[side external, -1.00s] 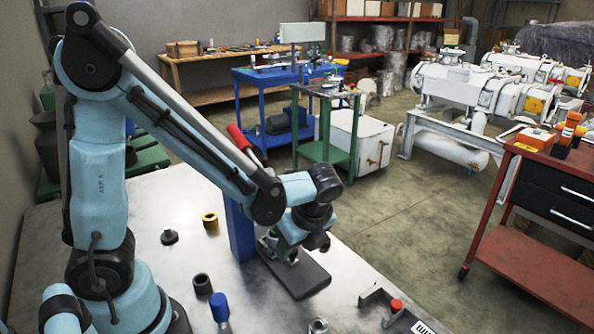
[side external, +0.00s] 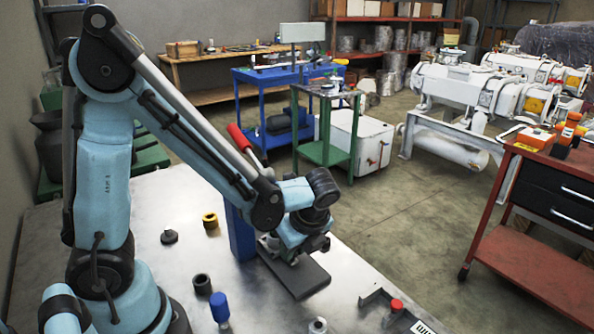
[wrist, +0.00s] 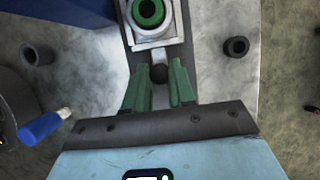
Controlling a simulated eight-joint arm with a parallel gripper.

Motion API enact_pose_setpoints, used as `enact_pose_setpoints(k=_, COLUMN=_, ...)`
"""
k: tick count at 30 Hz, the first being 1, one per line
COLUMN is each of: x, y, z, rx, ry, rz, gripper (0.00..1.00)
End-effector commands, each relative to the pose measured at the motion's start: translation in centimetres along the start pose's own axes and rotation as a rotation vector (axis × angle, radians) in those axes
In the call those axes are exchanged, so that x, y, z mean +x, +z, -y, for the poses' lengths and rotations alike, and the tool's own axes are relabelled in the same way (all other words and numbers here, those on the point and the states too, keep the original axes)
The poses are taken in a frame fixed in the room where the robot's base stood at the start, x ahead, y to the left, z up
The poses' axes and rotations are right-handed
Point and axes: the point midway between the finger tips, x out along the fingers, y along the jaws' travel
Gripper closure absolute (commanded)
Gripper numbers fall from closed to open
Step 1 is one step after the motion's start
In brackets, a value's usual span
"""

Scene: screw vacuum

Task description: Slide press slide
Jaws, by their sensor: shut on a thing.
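The press has a blue column (side external: 239,232), a red-handled lever (side external: 238,137) and a dark base plate (side external: 306,277). In the wrist view a light metal slide (wrist: 151,45) holds a green ring (wrist: 149,12) with a dark centre. A black round knob (wrist: 158,73) sits at the slide's near end. My gripper (wrist: 161,77) has green fingers on either side of this knob and is shut on it. In the side view my gripper (side external: 291,257) is low over the base plate, right of the blue column; the arm hides most of the slide there.
A grey bracket with a red button (side external: 396,305) is at the front right.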

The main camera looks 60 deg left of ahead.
Motion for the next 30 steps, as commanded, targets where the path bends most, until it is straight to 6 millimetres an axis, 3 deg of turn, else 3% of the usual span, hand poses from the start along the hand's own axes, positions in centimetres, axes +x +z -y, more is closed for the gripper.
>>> enact_pose_setpoints(k=5, x=0.1, y=0.3, z=0.0, rx=-0.001, ry=0.001, rz=0.000, gripper=1.00)
enact_pose_setpoints(k=13, x=1.3, y=3.1, z=0.0, rx=-0.002, ry=0.001, rz=-0.001, gripper=1.00)
enact_pose_setpoints(k=23, x=1.5, y=3.5, z=0.0, rx=-0.002, ry=0.000, rz=0.004, gripper=1.00)
enact_pose_setpoints(k=24, x=1.5, y=3.5, z=0.0, rx=-0.002, ry=0.000, rz=0.005, gripper=0.70)
enact_pose_setpoints(k=28, x=1.5, y=3.5, z=0.0, rx=-0.001, ry=0.000, rz=0.003, gripper=0.50)
enact_pose_setpoints(k=30, x=1.4, y=3.4, z=0.0, rx=-0.001, ry=0.001, rz=0.002, gripper=0.50)
